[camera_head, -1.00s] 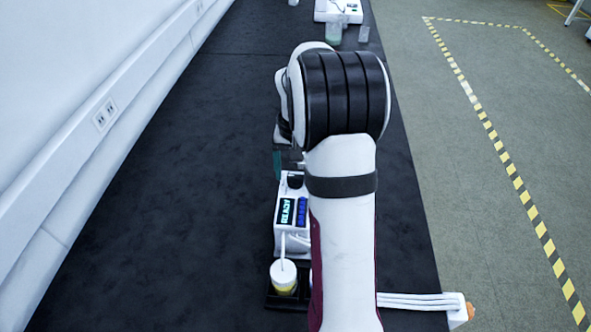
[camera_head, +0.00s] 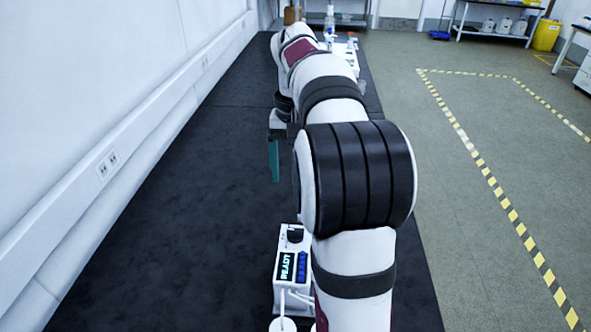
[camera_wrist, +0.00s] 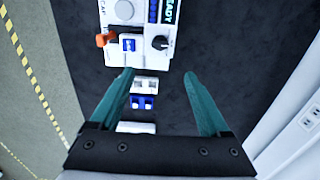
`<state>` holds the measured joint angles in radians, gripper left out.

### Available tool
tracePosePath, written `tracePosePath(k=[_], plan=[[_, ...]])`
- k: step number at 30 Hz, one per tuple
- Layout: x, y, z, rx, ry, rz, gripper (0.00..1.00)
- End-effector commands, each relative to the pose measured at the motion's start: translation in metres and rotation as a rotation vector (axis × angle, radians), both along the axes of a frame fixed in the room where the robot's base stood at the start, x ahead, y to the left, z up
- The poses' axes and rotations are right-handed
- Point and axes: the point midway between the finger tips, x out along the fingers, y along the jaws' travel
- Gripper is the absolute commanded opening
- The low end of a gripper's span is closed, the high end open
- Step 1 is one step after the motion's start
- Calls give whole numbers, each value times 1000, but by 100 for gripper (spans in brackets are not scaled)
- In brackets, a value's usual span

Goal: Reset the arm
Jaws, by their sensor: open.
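My gripper (camera_wrist: 160,90) is open in the wrist view. Its two teal fingers stand wide apart with nothing held between them. In the head view my gripper (camera_head: 274,160) hangs over the black bench (camera_head: 170,200), left of my arm, and only part of a teal finger shows. My arm reaches away along the bench. In the wrist view small white and blue items (camera_wrist: 143,95) lie on the bench below, in the gap between the fingers.
More white equipment (camera_head: 345,55) stands at the far end. A wall (camera_head: 90,90) runs along the left. The bench's left part is clear.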

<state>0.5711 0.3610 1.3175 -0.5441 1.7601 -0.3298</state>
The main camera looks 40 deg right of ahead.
Motion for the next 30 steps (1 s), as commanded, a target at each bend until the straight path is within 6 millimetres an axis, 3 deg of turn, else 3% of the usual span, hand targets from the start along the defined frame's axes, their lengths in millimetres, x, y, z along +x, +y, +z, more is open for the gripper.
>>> tracePosePath(k=[11, 13, 14, 17, 18, 22, 24, 27, 30], plan=[[0, 0, 0, 1, 1, 0, 80], [-2, 10, 1, 4, -1, 12, 80], [-5, 22, 2, 8, -2, 24, 80], [-32, 92, 3, 38, -11, 100, 80], [-52, 126, -1, 54, -15, 136, 80], [-130, 210, -32, 109, -17, 233, 80], [-168, 235, -52, 131, -14, 267, 80], [-206, 254, -75, 152, -8, 296, 80], [-220, 259, -86, 160, -5, 304, 80]])
